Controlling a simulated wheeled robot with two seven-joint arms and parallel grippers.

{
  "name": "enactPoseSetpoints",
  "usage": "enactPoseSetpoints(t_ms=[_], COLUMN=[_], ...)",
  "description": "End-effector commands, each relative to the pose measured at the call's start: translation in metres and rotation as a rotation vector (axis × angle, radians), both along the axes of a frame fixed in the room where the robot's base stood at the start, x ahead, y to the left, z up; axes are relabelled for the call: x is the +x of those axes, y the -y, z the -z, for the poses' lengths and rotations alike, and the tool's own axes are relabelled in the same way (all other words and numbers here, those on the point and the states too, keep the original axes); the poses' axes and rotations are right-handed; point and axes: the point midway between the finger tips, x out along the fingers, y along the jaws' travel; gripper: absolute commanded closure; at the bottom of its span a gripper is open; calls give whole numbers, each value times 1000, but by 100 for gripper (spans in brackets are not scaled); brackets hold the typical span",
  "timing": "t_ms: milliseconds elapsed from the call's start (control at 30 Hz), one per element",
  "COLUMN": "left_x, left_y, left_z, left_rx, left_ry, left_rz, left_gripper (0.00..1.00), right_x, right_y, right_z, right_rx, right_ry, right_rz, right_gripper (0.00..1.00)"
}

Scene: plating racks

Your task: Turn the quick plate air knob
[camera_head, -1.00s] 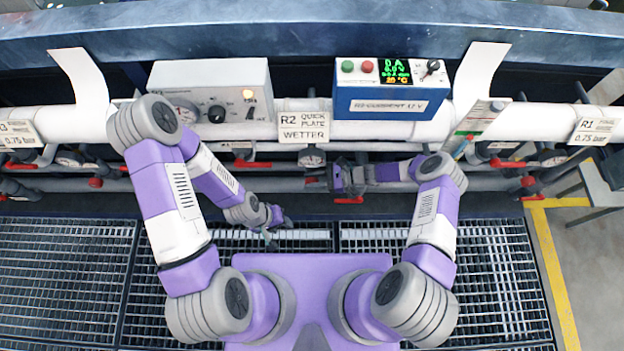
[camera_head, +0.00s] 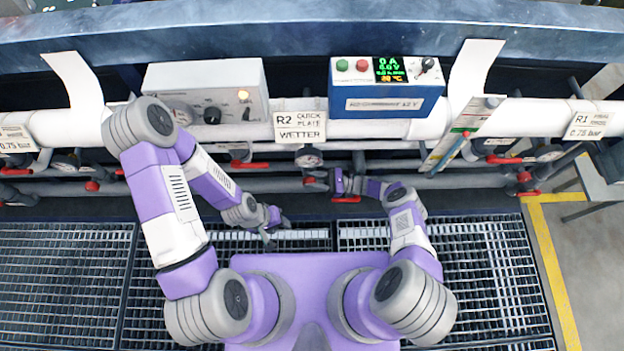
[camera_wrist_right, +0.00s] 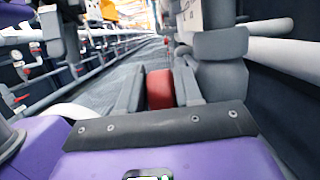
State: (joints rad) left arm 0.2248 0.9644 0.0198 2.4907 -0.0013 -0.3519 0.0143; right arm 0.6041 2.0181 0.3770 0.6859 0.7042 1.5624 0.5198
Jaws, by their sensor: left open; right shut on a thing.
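How far the knob is turned cannot be told. My left gripper (camera_head: 275,230) is open and empty, low above the floor grating, away from the knob.
A red lever (camera_head: 346,199) lies just below my right gripper, and another (camera_head: 250,164) to the left. A white control box (camera_head: 208,90) and a blue one (camera_head: 385,98) stand above the white pipe. The grating (camera_head: 480,270) at right is clear.

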Motion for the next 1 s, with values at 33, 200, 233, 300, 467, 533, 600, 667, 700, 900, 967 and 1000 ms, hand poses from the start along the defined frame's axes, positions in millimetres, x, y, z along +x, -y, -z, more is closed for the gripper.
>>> enactPoseSetpoints(t_ms=[33,200,233,300,467,533,600,667,700,900,967,1000], left_x=[0,0,0,0,0,0,0,0,0,0,0,0], left_y=[0,0,0,0,0,0,0,0,0,0,0,0], left_z=[0,0,0,0,0,0,0,0,0,0,0,0], left_rx=[0,0,0,0,0,0,0,0,0,0,0,0], left_ry=[0,0,0,0,0,0,0,0,0,0,0,0], left_rz=[0,0,0,0,0,0,0,0,0,0,0,0], left_gripper=[57,57,57,57,57,57,57,57,57,57,57,57], right_x=[0,-1,-1,-1,-1,-1,-1,-1,0,0,0,-1], right_y=[0,1,1,1,1,1,1,0,0,6,14,23], right_z=[1,1,1,1,1,1,1,1,0,1,3,4], right_rx=[4,12,13,13,12,12,12,12,12,11,10,10], right_ry=[0,-1,-1,0,0,0,0,-1,-1,0,-1,-1], right_rz=[0,-1,-1,-2,-2,-2,-2,-1,-1,5,14,23], right_gripper=[96,96,96,96,96,62,60,60,60,60,60,60])
